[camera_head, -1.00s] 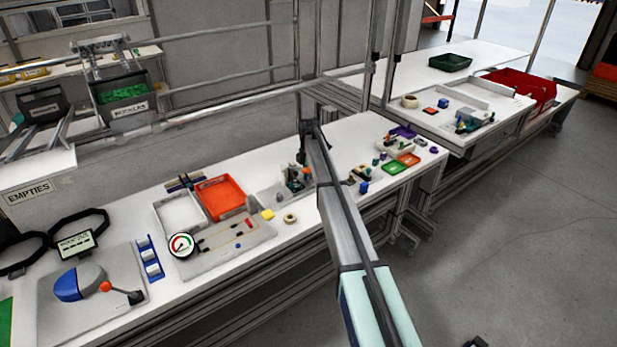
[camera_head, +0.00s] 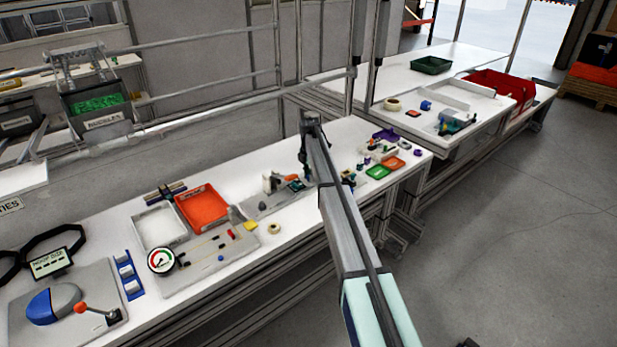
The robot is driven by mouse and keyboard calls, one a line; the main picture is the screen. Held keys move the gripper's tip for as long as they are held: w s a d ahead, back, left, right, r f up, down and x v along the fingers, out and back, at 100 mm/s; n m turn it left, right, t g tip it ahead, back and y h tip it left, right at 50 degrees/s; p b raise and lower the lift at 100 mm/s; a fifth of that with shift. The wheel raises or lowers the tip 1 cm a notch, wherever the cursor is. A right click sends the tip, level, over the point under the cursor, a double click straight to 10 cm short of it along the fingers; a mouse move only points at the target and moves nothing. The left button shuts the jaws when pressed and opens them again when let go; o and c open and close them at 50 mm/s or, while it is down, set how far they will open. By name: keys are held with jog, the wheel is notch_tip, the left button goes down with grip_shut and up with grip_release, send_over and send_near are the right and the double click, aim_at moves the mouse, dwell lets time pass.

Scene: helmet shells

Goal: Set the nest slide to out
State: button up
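No part in view can be surely told as the nest slide. A grey plate (camera_head: 60,303) at the lower left carries a blue and grey dome (camera_head: 52,302) and a lever with an orange knob (camera_head: 80,308). My gripper (camera_head: 303,158) is the dark end of my arm, above the bench near that fixture. It is small and partly hidden by the arm, so its fingers cannot be made out.
An orange tray (camera_head: 203,207), a white tray (camera_head: 158,228) and a round gauge (camera_head: 161,260) lie left of the fixture. Green (camera_head: 378,171) and orange (camera_head: 395,163) small trays lie to the right. A metal rail (camera_head: 200,115) runs above the bench.

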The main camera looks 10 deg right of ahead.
jog(key=shift+o, duration=0.7)
jog(key=shift+d, duration=0.1)
notch_tip(320, 180, up, 12)
